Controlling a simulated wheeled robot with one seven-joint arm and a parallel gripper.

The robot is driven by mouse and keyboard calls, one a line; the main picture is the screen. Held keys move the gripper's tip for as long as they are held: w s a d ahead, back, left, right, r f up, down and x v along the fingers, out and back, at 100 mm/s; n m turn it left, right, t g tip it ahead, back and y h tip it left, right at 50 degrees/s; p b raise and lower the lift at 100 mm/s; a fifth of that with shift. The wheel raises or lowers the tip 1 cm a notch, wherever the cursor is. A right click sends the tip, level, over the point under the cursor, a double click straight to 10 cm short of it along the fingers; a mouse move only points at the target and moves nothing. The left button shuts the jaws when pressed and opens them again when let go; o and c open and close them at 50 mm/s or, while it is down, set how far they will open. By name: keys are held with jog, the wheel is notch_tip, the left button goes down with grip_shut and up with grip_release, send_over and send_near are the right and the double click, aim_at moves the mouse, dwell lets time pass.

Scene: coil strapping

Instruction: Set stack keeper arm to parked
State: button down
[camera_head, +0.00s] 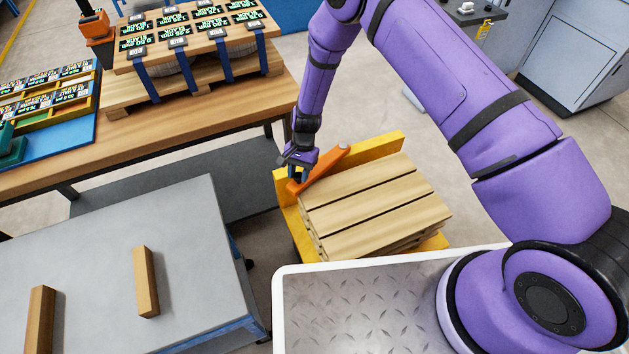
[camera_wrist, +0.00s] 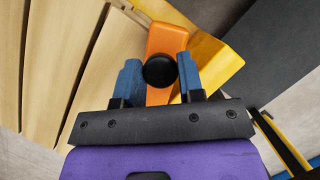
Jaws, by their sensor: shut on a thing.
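My gripper (camera_head: 299,172) is at the bar's lower left end. In the wrist view, my gripper (camera_wrist: 160,75) has its blue fingers on either side of a round black knob (camera_wrist: 159,71) on the orange bar (camera_wrist: 166,39), shut on it. The bar runs up from the knob, between the slats (camera_wrist: 70,60) and the yellow frame (camera_wrist: 215,62).
A wooden workbench (camera_head: 180,125) with strapped coils and labels stands at the upper left. A grey table (camera_head: 100,260) with two wooden blocks is at the lower left. A grey cabinet (camera_head: 575,50) stands at the upper right. Open floor lies behind the stack.

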jog(key=w+a+m, duration=0.1)
jog(key=w, duration=0.1)
jog(key=w+a+m, duration=0.1)
jog(key=w, duration=0.1)
jog(key=w+a+m+t+y, duration=0.1)
jog(key=w+m, duration=0.1)
jog(key=shift+w+a, duration=0.2)
jog(key=shift+a, duration=0.15)
jog(key=shift+w+a+m, duration=0.2)
jog(key=shift+w+m, duration=0.1)
jog(key=shift+w, duration=0.3)
jog(key=shift+w+r, duration=0.1)
jog(key=c, duration=0.8)
grip_release()
jog(key=shift+o, duration=0.2)
jog(key=shift+y, duration=0.3)
jog(key=v, duration=1)
jog(key=shift+r, duration=0.35)
